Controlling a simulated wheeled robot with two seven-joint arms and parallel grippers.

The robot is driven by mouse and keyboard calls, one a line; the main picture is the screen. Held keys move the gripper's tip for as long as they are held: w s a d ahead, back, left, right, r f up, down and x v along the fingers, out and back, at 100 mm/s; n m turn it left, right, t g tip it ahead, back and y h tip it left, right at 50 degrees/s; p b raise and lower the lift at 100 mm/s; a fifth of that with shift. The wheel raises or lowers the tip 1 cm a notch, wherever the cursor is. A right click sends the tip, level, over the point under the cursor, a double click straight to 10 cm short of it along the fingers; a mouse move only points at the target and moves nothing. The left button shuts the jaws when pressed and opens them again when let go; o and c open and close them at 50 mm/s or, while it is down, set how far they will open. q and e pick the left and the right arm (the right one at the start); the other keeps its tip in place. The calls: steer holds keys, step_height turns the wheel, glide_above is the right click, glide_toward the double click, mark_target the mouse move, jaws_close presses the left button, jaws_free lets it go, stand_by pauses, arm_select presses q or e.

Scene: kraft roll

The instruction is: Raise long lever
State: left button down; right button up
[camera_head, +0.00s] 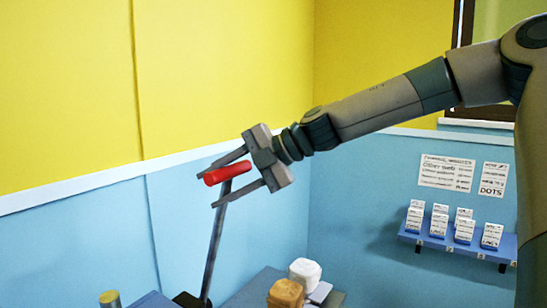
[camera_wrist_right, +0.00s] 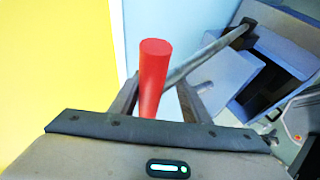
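The long lever is a grey rod (camera_head: 215,240) with a red handle (camera_head: 228,174) across its top. It stands nearly upright, leaning slightly right in the head view. My right gripper (camera_head: 206,190) is at the handle, its fingers spread above and below it with a gap. In the right wrist view the red handle (camera_wrist_right: 152,80) lies between the open fingers, nearer the left one, and the rod (camera_wrist_right: 205,52) runs off to the upper right toward its base. I cannot tell whether a finger touches the handle. My left gripper is not in view.
A blue shelf (camera_head: 460,245) with several white cards is on the right wall. Yellow and blue walls stand behind.

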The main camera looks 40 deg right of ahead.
steer(key=b+v, duration=0.5)
steer(key=v, duration=1.1)
steer(key=shift+f, duration=0.15)
steer(key=shift+s, duration=0.1)
